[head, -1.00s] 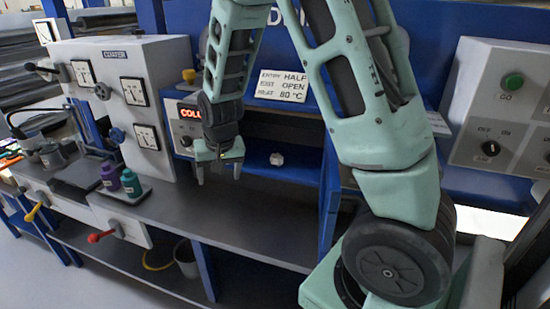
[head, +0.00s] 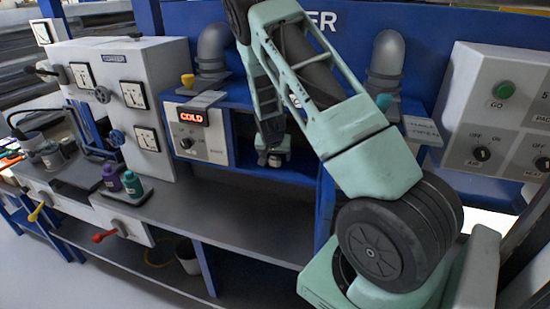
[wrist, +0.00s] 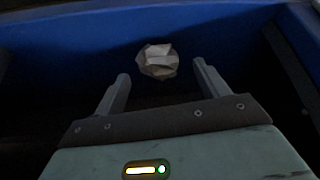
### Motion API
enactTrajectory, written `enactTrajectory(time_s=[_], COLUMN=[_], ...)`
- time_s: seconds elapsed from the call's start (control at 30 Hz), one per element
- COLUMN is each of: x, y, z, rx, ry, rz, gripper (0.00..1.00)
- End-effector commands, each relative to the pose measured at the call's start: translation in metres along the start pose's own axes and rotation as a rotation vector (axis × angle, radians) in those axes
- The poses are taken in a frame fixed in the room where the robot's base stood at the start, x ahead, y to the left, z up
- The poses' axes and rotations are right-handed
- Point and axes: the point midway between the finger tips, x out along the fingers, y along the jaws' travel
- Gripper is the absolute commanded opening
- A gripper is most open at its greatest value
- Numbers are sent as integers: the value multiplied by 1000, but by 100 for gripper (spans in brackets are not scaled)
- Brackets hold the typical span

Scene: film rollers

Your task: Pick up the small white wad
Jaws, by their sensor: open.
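The small white wad (wrist: 157,61) is a crumpled pale lump on the dark floor of a blue-walled recess in the wrist view. It lies just beyond my fingertips, roughly centred between them. In the head view the wad (head: 275,160) shows small and partly hidden at my gripper. My gripper (wrist: 160,78) is open, with its two grey fingers apart and nothing between them. In the head view my gripper (head: 272,154) is inside the blue shelf opening, and its fingers are hard to make out.
The recess has a blue back wall (wrist: 90,40) and a dark side wall at right (wrist: 292,70). A white box with a red COLD display (head: 200,135) stands left of the opening. Purple and teal bottles (head: 122,182) stand on the bench further left. The grey bench top (head: 240,215) in front is clear.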

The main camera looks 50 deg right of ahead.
Motion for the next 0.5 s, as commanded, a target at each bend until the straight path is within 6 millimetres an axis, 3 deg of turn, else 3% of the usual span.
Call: enactTrajectory(time_s=[0.13,0.4,0.5], x=[12,14,14], y=[0,0,0], z=[0,0,0], rx=[0,0,0], ry=[-2,0,0], rz=[1,-1,-1], gripper=[74,74,46])
